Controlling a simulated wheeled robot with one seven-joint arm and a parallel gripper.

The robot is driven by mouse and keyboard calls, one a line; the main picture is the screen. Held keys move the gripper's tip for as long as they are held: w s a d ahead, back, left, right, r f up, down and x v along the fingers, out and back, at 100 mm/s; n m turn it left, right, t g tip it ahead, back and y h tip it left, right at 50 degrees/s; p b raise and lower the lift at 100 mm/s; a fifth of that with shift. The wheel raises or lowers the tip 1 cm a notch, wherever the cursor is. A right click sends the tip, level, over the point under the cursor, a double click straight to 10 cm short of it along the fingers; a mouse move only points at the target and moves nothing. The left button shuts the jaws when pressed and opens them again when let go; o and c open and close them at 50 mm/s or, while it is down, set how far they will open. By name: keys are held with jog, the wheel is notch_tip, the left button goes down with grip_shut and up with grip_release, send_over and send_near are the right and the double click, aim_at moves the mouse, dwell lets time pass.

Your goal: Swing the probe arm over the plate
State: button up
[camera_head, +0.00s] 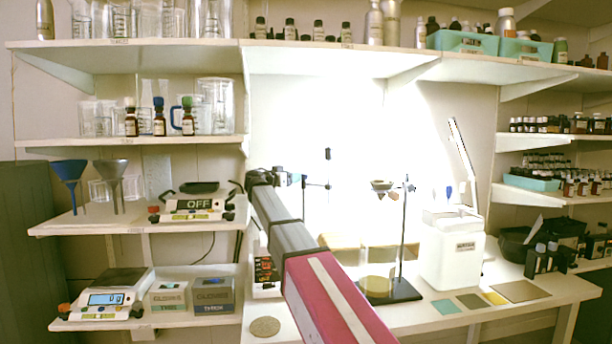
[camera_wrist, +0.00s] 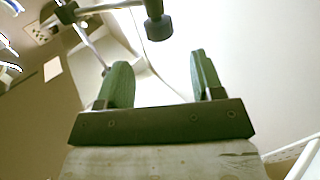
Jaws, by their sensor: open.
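My gripper (camera_wrist: 162,72) is open, its two green fingers apart with nothing between them in the wrist view. In the head view its end (camera_head: 290,178) is at the back of the bench, beside a thin stand with a short horizontal bar (camera_head: 316,185), which looks like the probe arm. In the wrist view a metal bar with a dark knob (camera_wrist: 158,28) crosses above and beyond the fingertips; no contact shows. A white device with a red display (camera_head: 265,270), likely the plate unit, stands at the bench's left. My arm hides much of it and its top.
A ring stand (camera_head: 403,240) holding a funnel stands right of my arm, with a yellowish disc (camera_head: 376,287) on its base side. A white container (camera_head: 452,250) is farther right. Shelves (camera_head: 140,215) with instruments flank the left. A round cork mat (camera_head: 265,327) lies in front.

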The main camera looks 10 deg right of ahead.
jog(key=x, duration=0.9)
jog(key=shift+w+d, duration=0.1)
grip_shut()
